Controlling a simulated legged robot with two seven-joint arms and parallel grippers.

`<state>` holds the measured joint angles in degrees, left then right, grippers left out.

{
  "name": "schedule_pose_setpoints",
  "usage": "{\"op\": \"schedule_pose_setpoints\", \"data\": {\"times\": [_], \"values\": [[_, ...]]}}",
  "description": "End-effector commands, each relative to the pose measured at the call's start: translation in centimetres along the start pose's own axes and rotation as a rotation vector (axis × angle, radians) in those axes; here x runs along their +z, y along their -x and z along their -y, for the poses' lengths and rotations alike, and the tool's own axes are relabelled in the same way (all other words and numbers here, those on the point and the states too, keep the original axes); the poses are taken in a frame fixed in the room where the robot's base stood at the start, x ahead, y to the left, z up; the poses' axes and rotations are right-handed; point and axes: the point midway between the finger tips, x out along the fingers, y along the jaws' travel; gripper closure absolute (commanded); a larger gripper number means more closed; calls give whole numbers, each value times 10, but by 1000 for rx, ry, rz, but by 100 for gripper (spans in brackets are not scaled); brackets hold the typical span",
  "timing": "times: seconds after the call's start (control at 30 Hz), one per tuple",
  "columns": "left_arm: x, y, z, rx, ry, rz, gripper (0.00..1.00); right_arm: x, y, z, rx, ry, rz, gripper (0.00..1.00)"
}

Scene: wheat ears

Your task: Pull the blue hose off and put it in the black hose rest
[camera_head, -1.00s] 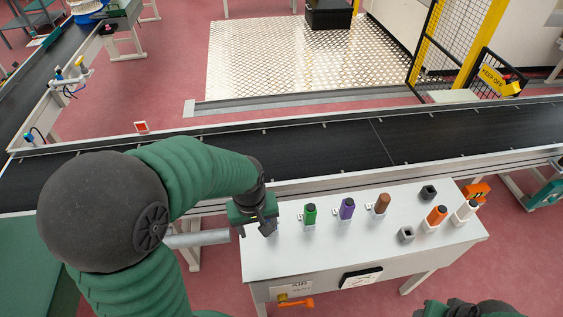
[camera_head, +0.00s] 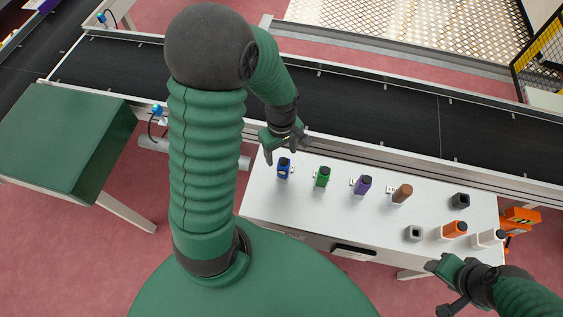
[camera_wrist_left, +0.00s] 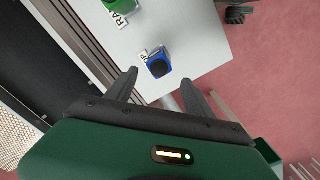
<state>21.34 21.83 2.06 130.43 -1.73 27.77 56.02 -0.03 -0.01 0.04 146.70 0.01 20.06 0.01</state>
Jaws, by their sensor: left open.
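The blue hose (camera_head: 283,169) stands at the left end of the white table, in a holder with a small label. It also shows in the left wrist view (camera_wrist_left: 159,66), ahead of and roughly between the fingertips. My left gripper (camera_head: 286,150) is open and empty, just behind and above the blue hose; no contact shows. In the wrist view its fingers (camera_wrist_left: 160,80) are spread apart. The black hose rest (camera_head: 460,201) is an empty-looking square socket at the table's back right. My right gripper (camera_head: 437,287) has its fingers apart, empty, by the table's front right.
Green (camera_head: 322,177), purple (camera_head: 362,185) and brown (camera_head: 402,193) hoses stand in a row right of the blue one. A grey square socket (camera_head: 414,233), an orange hose (camera_head: 454,229) and a white one (camera_head: 487,239) are at the right. A conveyor (camera_head: 370,120) runs behind the table.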

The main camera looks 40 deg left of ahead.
Motion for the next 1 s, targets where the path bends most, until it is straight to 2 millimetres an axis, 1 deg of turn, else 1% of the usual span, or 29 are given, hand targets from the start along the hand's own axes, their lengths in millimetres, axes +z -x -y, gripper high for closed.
{"op": "schedule_pose_setpoints", "data": {"times": [0.03,0.1,0.2,0.33,0.4,0.5,0.7,0.73,0.77,1.0], "values": [[2,-13,1,-5,-1,2,39,0,-2,0,0,-1,0,50],[4,-30,1,-6,-2,2,39,1,-4,0,0,-1,0,50],[4,-51,1,-5,-2,1,39,1,-5,0,0,-1,0,50],[0,-72,2,-1,-1,1,39,1,-6,0,0,-2,0,50],[0,-79,2,0,-1,1,39,1,-7,0,0,-1,0,50],[-2,-84,2,1,0,2,39,1,-7,0,0,-1,0,50],[0,-83,1,1,0,0,39,1,-7,0,0,-1,0,50],[0,-83,1,1,0,0,40,1,-7,0,0,-1,0,50],[0,-83,1,1,0,0,44,1,-7,0,0,-1,0,50],[2,-82,0,1,-2,-2,75,1,-7,0,0,-1,0,50]]}}
